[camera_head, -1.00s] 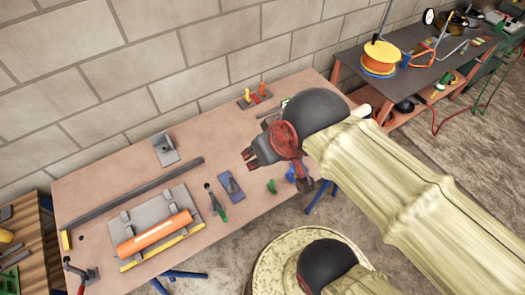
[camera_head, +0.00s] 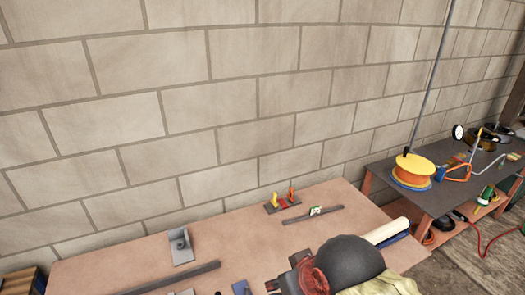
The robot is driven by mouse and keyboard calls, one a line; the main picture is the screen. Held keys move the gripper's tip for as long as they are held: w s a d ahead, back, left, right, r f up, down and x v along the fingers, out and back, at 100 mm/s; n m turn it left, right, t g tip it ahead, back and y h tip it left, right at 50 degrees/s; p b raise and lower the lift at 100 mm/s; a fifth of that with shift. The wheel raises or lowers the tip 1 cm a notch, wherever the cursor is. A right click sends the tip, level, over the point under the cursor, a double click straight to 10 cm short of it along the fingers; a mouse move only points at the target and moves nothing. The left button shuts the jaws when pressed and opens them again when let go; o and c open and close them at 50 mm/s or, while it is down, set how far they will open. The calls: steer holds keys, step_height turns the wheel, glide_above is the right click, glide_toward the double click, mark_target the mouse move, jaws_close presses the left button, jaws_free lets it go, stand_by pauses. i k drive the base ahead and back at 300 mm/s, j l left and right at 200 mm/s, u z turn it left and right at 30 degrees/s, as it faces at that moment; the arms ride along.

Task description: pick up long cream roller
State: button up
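A long cream roller (camera_head: 386,231) lies near the right end of the brown workbench (camera_head: 235,232). A dark blue strip shows along its lower side. Its left end is hidden behind the dark rounded wrist of my arm. My gripper (camera_head: 274,285) is at the bottom edge of the view, left of the roller and apart from it. Only part of the gripper shows, so I cannot tell how far its fingers are open.
A yellow-and-red tool set (camera_head: 283,201) and a thin dark bar (camera_head: 313,217) lie toward the back of the bench. A grey bracket (camera_head: 180,247) stands at left. A dark table with an orange spool (camera_head: 411,172) is at right. A block wall stands behind.

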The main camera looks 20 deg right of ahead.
mark_target(376, 237)
steer(key=z, duration=1.65)
steer(key=k+j+u, duration=0.1)
steer(key=u, duration=2.6)
steer(key=z, duration=2.75)
steer(key=i+z, duration=0.15)
steer(key=i, duration=0.15)
